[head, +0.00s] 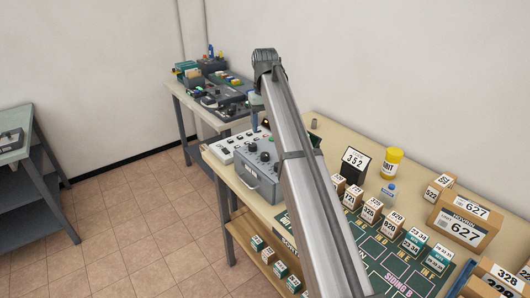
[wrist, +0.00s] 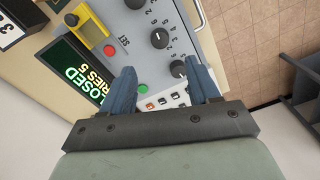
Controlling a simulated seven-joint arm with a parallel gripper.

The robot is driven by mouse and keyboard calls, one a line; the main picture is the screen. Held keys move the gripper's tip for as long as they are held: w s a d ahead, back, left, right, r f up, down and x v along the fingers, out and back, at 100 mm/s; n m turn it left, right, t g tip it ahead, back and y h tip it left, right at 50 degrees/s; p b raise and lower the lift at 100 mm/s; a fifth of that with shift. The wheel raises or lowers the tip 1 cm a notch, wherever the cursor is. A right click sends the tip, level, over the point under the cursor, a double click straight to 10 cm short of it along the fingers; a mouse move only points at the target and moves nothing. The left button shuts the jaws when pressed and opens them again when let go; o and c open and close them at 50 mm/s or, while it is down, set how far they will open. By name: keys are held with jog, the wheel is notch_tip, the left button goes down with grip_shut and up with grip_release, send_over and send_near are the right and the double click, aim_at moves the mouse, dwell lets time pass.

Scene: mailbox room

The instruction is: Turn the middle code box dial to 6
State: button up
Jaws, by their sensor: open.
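The grey code box (head: 262,170) stands on the bench, partly hidden by my arm in the head view. Its sloped panel fills the upper wrist view, with three black dials in a row. The middle dial (wrist: 160,38) lies just beyond my fingertips; its pointer setting is too small to read surely. One end dial (wrist: 178,68) lies between the fingertips in the picture, nearer the right finger. The other end dial (wrist: 135,3) is cut by the top edge. My gripper (wrist: 163,69) is open and empty above the panel; contact is not visible.
A white switch box (head: 237,143) stands close beside the code box. Parcels (head: 462,225) occupy the bench's right side.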

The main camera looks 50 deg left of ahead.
aim_at(265, 154)
notch_tip(265, 154, down, 11)
jog(key=shift+f, duration=0.1)
dwell(0.3)
jog(key=shift+c, duration=0.2)
jog(key=c, duration=1)
jog(key=shift+m, duration=0.6)
jog(key=o, duration=1)
jog(key=shift+o, duration=0.2)
